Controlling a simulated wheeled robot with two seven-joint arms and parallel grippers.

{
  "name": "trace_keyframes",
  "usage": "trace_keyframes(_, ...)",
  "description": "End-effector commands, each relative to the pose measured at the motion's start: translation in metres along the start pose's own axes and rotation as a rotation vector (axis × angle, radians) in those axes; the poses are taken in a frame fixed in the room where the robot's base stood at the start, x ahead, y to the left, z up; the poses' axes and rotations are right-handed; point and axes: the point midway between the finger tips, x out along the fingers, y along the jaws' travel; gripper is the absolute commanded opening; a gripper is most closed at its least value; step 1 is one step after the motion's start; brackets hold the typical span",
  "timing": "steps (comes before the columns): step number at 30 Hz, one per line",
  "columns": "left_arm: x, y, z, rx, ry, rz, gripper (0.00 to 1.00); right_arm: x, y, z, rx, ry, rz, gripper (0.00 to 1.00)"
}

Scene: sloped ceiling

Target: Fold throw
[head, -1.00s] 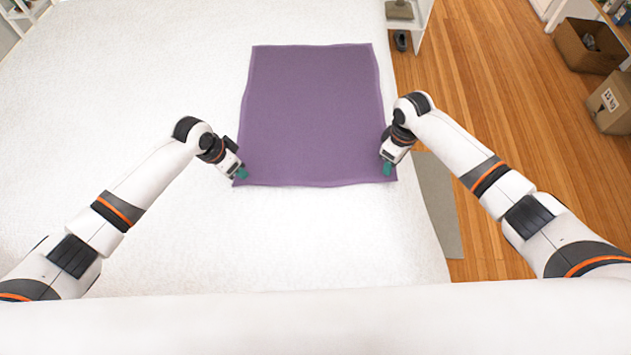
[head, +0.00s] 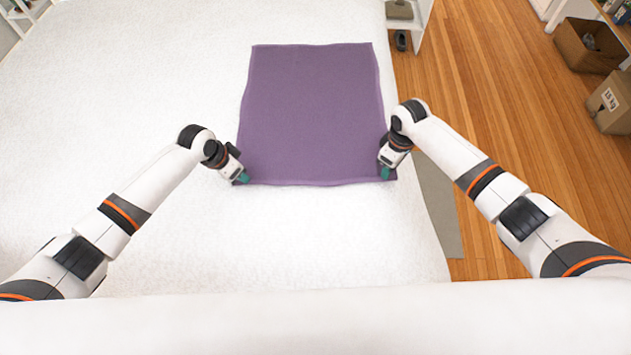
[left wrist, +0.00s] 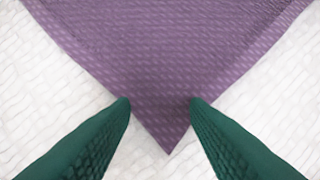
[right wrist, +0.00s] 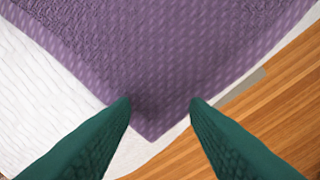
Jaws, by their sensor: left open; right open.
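The purple throw (head: 312,110) lies flat and spread out on the white bed. My left gripper (head: 243,178) is at its near left corner. In the left wrist view the open green fingers (left wrist: 160,101) stand on either side of that corner of the throw (left wrist: 165,60), whose tip points between them. My right gripper (head: 385,173) is at the near right corner. In the right wrist view its open fingers (right wrist: 160,101) stand on either side of that corner of the throw (right wrist: 160,60). Whether the fingers touch the cloth is unclear.
The white bed (head: 130,110) has wide free room left of the throw. Its right edge runs close beside the throw, with wooden floor (head: 490,100) and a grey rug (head: 437,200) beyond. A brown bin (head: 587,47) and a cardboard box (head: 610,103) stand at far right.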

Motion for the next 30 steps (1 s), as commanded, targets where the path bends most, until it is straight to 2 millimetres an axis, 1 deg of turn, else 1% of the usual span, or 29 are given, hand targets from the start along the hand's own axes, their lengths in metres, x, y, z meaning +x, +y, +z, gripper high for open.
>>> trace_keyframes(2,0.0011,-0.0005,-0.0010,0.000,0.002,0.000,0.42,0.0018,0.0006,-0.0007,0.000,0.002,0.001,0.42)
trace_keyframes(3,0.0011,-0.0005,-0.0010,0.000,0.002,-0.001,0.40,0.0020,0.0006,-0.0007,0.000,0.002,0.001,0.40)
trace_keyframes(18,0.0013,0.0004,-0.0021,-0.001,0.004,0.001,0.00,0.0026,0.0004,-0.0015,0.000,0.004,0.001,0.00)
trace_keyframes(30,0.0014,0.0010,-0.0029,-0.001,0.006,0.002,0.00,0.0029,0.0002,-0.0021,0.001,0.006,0.001,0.00)
